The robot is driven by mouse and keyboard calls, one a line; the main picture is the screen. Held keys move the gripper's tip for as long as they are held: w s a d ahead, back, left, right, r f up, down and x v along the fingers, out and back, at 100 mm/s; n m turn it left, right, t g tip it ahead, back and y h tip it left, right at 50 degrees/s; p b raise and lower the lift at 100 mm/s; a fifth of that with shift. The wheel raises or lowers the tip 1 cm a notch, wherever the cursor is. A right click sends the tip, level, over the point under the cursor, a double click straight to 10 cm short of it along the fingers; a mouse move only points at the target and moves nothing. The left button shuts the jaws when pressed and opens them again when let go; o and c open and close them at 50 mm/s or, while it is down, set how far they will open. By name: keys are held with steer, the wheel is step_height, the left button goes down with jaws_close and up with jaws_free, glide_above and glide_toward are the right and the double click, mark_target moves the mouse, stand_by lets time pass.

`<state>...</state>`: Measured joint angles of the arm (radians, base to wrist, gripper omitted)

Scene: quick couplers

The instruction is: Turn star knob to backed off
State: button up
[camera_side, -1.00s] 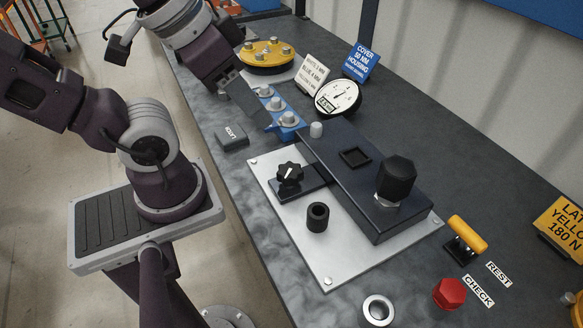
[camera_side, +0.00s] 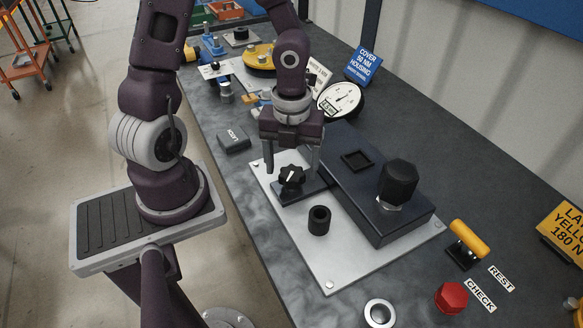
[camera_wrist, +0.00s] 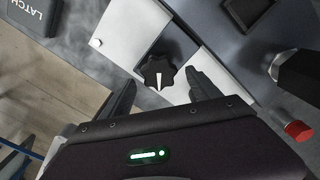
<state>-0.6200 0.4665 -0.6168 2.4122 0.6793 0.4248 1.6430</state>
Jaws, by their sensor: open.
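The star knob (camera_side: 291,177) is black with a white pointer line. It sits on a dark block on the light metal plate (camera_side: 345,265). In the side view its pointer slants to the upper right. In the wrist view the knob (camera_wrist: 158,74) lies just beyond the fingertips, its white line pointing down toward my gripper. My gripper (camera_side: 292,168) is pointing down over the knob, with its fingers spread to either side. The fingers (camera_wrist: 160,88) are open and empty in the wrist view. I cannot tell whether either finger touches the knob.
A dark housing with a large black hex knob (camera_side: 397,181) stands right of the star knob. A black cylinder (camera_side: 319,220) stands in front. A grey latch block (camera_side: 233,139) lies left, a dial gauge (camera_side: 340,98) behind.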

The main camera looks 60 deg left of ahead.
steer(key=shift+f, duration=0.7)
steer(key=c, duration=1.4)
steer(key=shift+o, duration=0.2)
